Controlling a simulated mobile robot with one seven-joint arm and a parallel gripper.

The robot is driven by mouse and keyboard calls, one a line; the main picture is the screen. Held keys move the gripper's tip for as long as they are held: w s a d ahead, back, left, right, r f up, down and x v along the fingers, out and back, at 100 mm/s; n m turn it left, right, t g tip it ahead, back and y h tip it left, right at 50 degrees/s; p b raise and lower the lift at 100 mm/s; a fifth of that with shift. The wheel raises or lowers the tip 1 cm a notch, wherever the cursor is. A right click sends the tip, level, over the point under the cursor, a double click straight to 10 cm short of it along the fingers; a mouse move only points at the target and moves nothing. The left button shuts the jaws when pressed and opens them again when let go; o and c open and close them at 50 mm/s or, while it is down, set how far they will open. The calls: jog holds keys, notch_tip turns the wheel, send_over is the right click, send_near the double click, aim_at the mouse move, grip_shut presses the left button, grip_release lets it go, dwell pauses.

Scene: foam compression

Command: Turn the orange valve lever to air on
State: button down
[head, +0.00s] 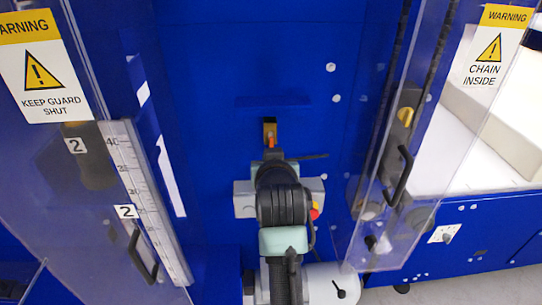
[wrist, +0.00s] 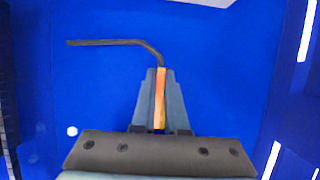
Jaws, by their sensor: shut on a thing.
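The orange valve lever (wrist: 160,100) stands upright in the wrist view, with my gripper's (wrist: 160,78) two grey fingers closed on it from either side. My arm hides the lower part there. A dark bent rod (wrist: 118,42) runs from the top of the lever to the left in the wrist view. I cannot read any on or off marking.
Clear guard doors stand open on both sides, the left with a ruler strip (head: 140,190), the right with a black handle (head: 398,176). The blue panel (head: 220,60) above is mostly clear.

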jog(key=c, duration=0.9)
grip_release()
jog(key=shift+c, duration=0.2)
jog(key=shift+s, duration=0.1)
jog(key=b+v, duration=0.2)
jog(key=v, duration=1)
jog(key=shift+s+r, duration=0.25)
jog(key=shift+s, duration=0.1)
